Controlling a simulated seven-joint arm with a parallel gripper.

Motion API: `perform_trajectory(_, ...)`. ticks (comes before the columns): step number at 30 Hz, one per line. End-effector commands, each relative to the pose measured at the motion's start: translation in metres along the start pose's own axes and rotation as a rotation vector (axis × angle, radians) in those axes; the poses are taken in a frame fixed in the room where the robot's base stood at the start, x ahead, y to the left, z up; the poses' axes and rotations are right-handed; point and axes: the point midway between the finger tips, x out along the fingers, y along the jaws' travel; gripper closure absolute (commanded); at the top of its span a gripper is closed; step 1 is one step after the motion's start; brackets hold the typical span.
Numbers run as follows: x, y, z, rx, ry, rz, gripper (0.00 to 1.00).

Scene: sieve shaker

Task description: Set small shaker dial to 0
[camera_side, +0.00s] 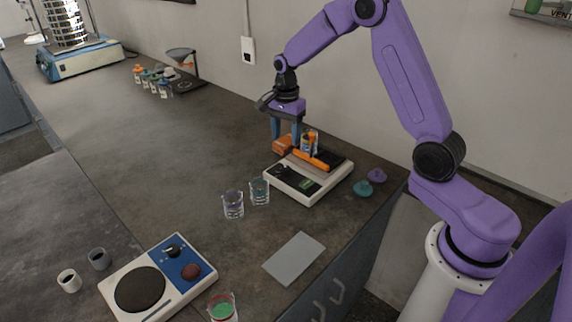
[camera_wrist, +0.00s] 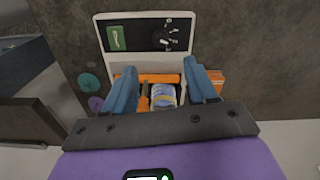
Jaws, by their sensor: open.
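The small shaker (camera_side: 281,184) is a white box with a black front panel; it also shows in the wrist view (camera_wrist: 150,66). Its black dial (camera_wrist: 165,38) is on the panel, with small white marks around it that are too small to read. A green display (camera_wrist: 117,38) is beside the dial. An orange clamp bar (camera_side: 314,160) lies across the shaker top, with a small labelled jar (camera_wrist: 163,97) behind it. My gripper (camera_side: 286,138) is open above the rear of the shaker. In the wrist view its blue fingers straddle the clamp and jar, with the dial beyond the fingertips.
Two glass beakers (camera_side: 233,204) (camera_side: 260,191) stand left of the shaker. Teal (camera_side: 362,188) and purple (camera_side: 377,175) objects are to its right. A grey plate (camera_side: 294,259) and a blue-panelled device (camera_side: 158,283) are nearer. The middle of the bench is clear.

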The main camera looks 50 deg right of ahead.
Motion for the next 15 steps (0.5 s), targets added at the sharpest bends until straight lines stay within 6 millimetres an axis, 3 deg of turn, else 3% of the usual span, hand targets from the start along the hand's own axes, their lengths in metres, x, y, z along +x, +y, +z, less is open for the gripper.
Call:
perform_trajectory(6, 0.043, 0.001, 0.000, -0.001, -0.001, 0.004, 0.43)
perform_trajectory(15, 0.093, 0.000, 0.000, -0.001, -0.001, 0.002, 0.43)
